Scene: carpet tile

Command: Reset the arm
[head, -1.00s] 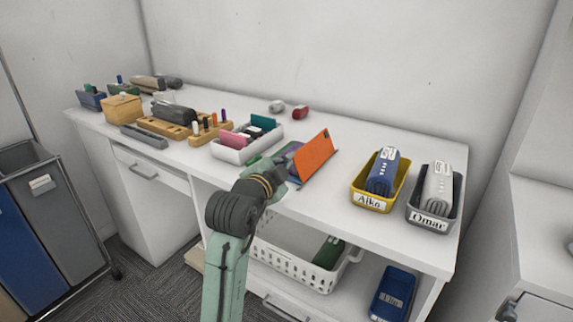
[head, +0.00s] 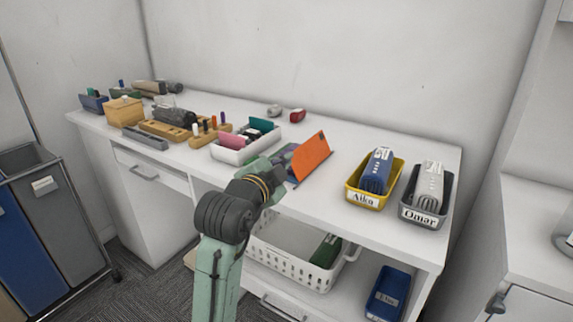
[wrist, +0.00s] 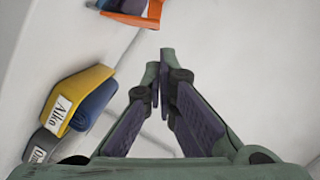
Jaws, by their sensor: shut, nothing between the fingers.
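My arm rises from the bottom of the head view in front of the white desk (head: 330,203). In the wrist view my gripper (wrist: 155,80) has its fingertips together with nothing between them, above the pale desk surface. In the head view the fingers are mostly hidden behind my wrist, near the orange folder (head: 311,157). The yellow tray labelled Aiko (head: 363,199) holds a blue rolled item (head: 377,170). It also shows at the left of the wrist view (wrist: 62,103).
A grey tray labelled Omar (head: 421,215) stands at the desk's right end. A white bin with cards (head: 231,154) and wooden holders (head: 163,130) stand to the left. A white basket (head: 290,264) and a blue tray (head: 388,294) sit below. Blue and grey bins (head: 45,205) stand left.

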